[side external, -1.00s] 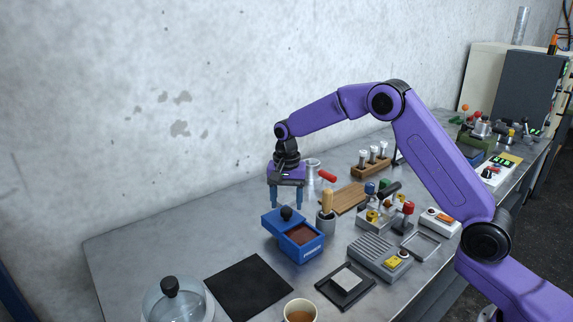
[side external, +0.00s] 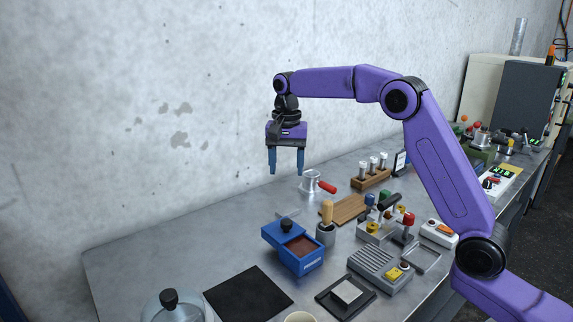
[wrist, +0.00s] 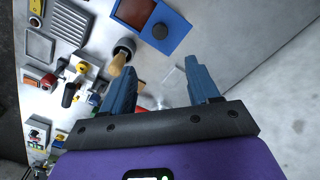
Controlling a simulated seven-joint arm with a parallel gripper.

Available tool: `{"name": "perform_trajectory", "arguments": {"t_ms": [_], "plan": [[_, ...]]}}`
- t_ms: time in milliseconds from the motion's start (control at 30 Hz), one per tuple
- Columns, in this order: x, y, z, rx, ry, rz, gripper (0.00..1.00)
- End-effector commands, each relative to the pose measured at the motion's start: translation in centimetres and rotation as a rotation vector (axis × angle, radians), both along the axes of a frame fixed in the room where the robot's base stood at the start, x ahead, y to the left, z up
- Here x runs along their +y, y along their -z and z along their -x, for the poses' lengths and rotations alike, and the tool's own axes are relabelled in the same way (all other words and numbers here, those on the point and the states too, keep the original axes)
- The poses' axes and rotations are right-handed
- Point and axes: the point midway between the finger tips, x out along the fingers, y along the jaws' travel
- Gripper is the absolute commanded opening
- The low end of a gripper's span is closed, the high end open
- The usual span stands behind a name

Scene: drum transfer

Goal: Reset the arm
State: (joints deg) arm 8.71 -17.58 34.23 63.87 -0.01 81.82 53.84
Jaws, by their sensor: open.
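My gripper (side external: 286,171) is open and empty, with its blue fingers pointing down, in the air above the table and above the blue box. It also shows in the wrist view (wrist: 162,84), with clear space between the fingers. The blue box (side external: 302,265) stands on the table below my gripper, its lid with a black knob slid to one side, showing a brown filling. In the wrist view the blue box (wrist: 178,40) lies past the fingertips at the top.
A grey cup with a wooden-handled tool (side external: 326,233) stands right of the box. A metal cup with a red handle (side external: 309,181) is behind it. A black mat (side external: 248,294), a glass vessel (side external: 176,304), a scale (side external: 346,294) and several devices stand around. The wall is close behind.

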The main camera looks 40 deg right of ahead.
Motion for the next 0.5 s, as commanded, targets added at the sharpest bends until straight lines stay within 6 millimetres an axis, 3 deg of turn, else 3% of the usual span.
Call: {"name": "perform_trajectory", "arguments": {"t_ms": [333,500], "plan": [[0.2,0.0,0.2,0.000,-0.011,0.000,0.60],[2.1,-0.3,2.4,-0.004,-0.139,-0.001,0.60]]}}
